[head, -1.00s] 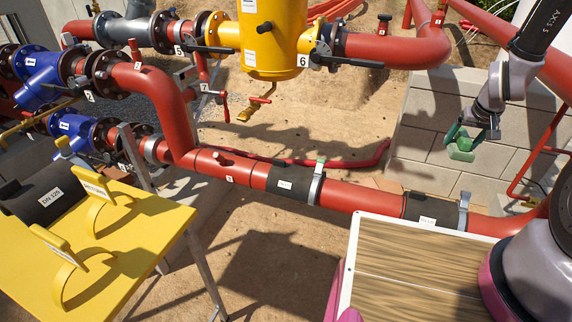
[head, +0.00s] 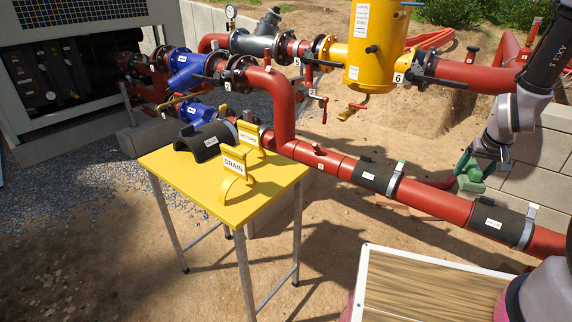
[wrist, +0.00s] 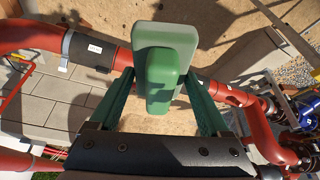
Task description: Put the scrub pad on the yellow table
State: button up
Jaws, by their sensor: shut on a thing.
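The green scrub pad (wrist: 163,65) is held between the fingers of my gripper (wrist: 160,95) in the wrist view. In the head view my gripper (head: 470,172) is at the right, and the green pad (head: 471,182) hangs below it, in front of the block wall. The yellow table (head: 200,208) stands left of centre in the head view, well to the left of my gripper. On it are yellow pieces labelled DRAIN (head: 233,172) and RETURN (head: 249,141), and a black half-round shell (head: 203,141) at its back edge. The table's front right area is bare.
Red pipes (head: 330,160) with black sleeves run between the table and my gripper. A yellow vessel (head: 375,50) stands at the back. A wooden-topped surface (head: 420,290) is at the front right. A grey chiller cabinet (head: 60,70) is at the left, with open gravel before it.

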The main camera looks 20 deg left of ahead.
aim_at(178, 168)
jog(key=u, duration=1.95)
jog(key=i+l+u, duration=0.45)
jog(key=i+l, duration=0.3)
jog(key=i, duration=0.1)
